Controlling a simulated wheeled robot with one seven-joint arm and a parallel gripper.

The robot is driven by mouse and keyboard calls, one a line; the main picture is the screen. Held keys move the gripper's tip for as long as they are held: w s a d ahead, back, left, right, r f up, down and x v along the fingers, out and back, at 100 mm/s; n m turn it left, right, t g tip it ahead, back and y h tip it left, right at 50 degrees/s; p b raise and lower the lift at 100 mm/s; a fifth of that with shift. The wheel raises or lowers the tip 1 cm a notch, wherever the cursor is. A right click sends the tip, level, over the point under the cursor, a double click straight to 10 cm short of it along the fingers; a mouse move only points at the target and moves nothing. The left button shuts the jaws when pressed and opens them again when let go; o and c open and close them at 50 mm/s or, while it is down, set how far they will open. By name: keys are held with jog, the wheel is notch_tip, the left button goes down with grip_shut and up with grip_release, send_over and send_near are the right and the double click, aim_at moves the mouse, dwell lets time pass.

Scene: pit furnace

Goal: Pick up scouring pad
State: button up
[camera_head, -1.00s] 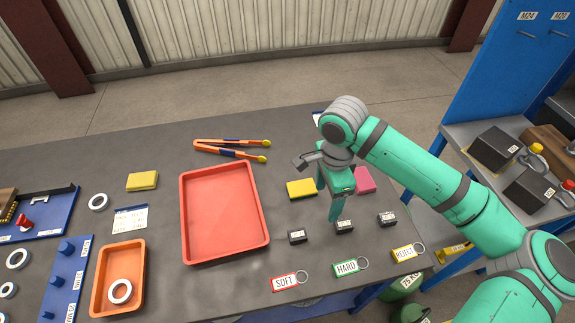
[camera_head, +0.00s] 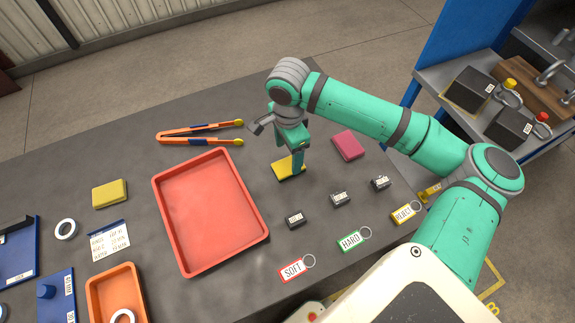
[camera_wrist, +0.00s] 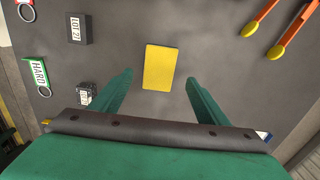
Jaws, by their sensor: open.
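A flat yellow pad (camera_head: 283,171) lies on the dark table right of the red tray, partly hidden by my gripper in the head view. A pink pad (camera_head: 348,145) lies to its right, and a thicker yellow block (camera_head: 110,194) lies left of the tray. I cannot tell for certain which one is the scouring pad. My gripper (camera_head: 293,162) points down at the flat yellow pad, open and empty. In the wrist view the flat yellow pad (camera_wrist: 161,66) lies just ahead of the gap between my fingers (camera_wrist: 158,78), with no visible contact.
The red tray (camera_head: 160,215) stands left of my gripper, with orange tongs (camera_head: 200,132) behind it. Several small dark blocks (camera_head: 340,199) and the SOFT, HARD (camera_head: 352,240) and REJECT tags lie in front. A blue rack (camera_head: 440,90) stands at the right.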

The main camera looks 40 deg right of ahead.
aim_at(289, 165)
jog(key=shift+s+d+f, duration=0.1)
jog(key=shift+f, duration=1.25)
jog(key=shift+d+f, duration=0.1)
jog(key=shift+f, duration=1.2)
jog(key=shift+c, duration=0.4)
jog(key=c, duration=1)
jog(key=shift+c, duration=0.2)
